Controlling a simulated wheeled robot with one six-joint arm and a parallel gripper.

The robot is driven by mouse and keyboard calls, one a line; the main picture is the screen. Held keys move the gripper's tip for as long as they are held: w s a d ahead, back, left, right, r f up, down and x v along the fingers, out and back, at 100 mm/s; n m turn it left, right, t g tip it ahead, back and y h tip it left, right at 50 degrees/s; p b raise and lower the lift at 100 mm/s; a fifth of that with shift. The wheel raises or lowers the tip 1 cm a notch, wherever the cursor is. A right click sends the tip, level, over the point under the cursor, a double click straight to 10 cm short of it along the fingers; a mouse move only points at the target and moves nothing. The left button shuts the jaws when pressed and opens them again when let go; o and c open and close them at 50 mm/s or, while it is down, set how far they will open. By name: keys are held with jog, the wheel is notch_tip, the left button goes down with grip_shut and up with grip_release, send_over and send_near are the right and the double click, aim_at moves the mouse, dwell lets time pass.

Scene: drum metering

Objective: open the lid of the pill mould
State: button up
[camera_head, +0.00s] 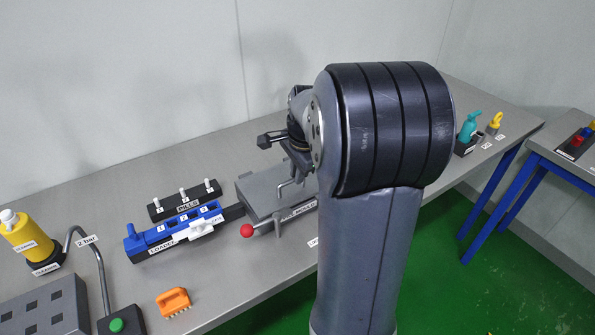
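The grey flat block (263,190), which looks like the pill mould, lies on the bench left of my arm. A bent grey handle (283,187) stands at its near right, and its top looks flat and closed. Its right end is hidden behind my arm. A lever with a red ball (247,231) sticks out at its front, beside a partly hidden label. My gripper (276,146) is above the back of the block, beside my large arm joint. Its fingers are dark and small here, so I cannot tell whether they are open or whether they touch anything.
A blue loader (178,230) adjoins the block's left end, with a black rack of white-topped pegs (184,201) behind it. An orange piece (173,302), a yellow bottle (24,236) and a green button (117,325) are further left. Teal and yellow items stand at right.

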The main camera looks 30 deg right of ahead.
grip_shut()
jog(key=shift+r, duration=0.1)
